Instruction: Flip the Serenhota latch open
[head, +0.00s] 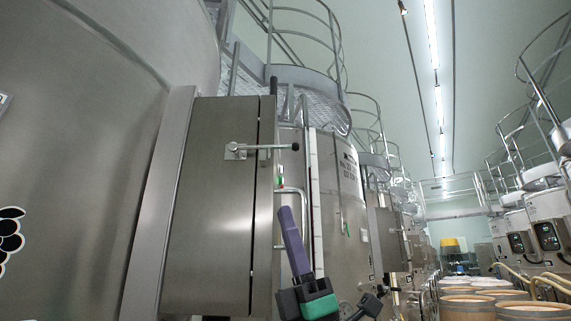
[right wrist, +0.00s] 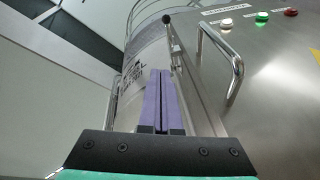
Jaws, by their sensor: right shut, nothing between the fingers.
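The latch (head: 262,148) is a steel lever on a small bracket near the top of a steel cabinet (head: 210,215). In the head view it lies level, crosses the cabinet's right edge and ends in a black knob (head: 295,146). The knob also shows at the top of the right wrist view (right wrist: 166,19). My right gripper (head: 286,212), with purple fingers, is below the knob and apart from it, pointing up. Its fingers are together and empty, also in the right wrist view (right wrist: 159,76). My left gripper is not in view.
A bar handle (right wrist: 220,62) and white, green and red lights are on the cabinet's panel, close to my right gripper. Large steel vats (head: 70,150) stand at the left and behind. Barrels (head: 468,304) stand at the lower right. Open space lies right of the cabinet.

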